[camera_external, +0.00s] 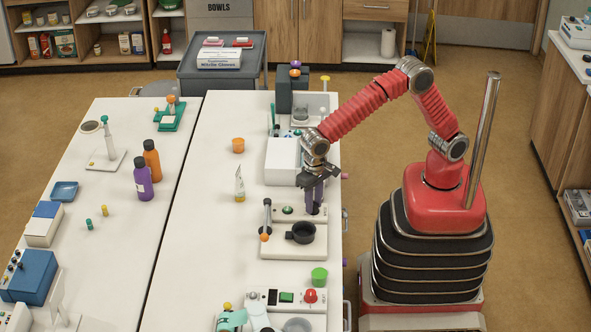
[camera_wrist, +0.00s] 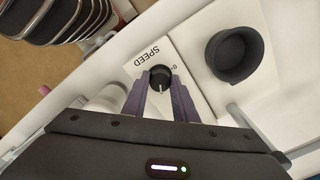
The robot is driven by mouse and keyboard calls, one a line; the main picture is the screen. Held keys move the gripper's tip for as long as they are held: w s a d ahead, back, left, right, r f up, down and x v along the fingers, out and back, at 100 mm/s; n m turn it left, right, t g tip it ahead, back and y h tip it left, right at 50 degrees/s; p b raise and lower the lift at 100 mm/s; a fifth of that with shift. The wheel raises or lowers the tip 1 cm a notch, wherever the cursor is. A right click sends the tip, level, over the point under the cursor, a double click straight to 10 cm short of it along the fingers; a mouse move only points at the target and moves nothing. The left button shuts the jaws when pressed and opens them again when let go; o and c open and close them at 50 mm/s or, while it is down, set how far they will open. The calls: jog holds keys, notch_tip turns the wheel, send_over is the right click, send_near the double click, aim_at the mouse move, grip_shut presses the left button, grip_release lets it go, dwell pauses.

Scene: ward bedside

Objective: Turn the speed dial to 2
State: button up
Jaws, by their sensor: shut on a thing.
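The speed dial (camera_wrist: 160,74) is a round black knob with a white pointer line, beside the printed word SPEED on a white panel (camera_wrist: 186,32) in the wrist view. My gripper (camera_wrist: 160,88) has its two purple fingers closed on opposite sides of the knob. The pointer line runs roughly along the fingers. A partly hidden "0" mark is beside the knob; I cannot make out a 2 or read the setting. In the external view my gripper (camera_external: 314,207) points down at the right end of the white device, and the dial is hidden there.
A black cup-like holder (camera_wrist: 235,54) stands close beside the dial on the same device; it also shows in the external view (camera_external: 301,232). The table's left-middle is mostly clear.

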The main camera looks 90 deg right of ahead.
jog(key=shift+w+m, duration=0.1)
jog(key=shift+m, duration=0.2)
jog(key=o, duration=1)
jog(key=shift+o, duration=0.2)
jog(key=shift+r, duration=0.1)
notch_tip(320, 180, up, 14)
jog(key=shift+f, duration=0.2)
dwell(0.3)
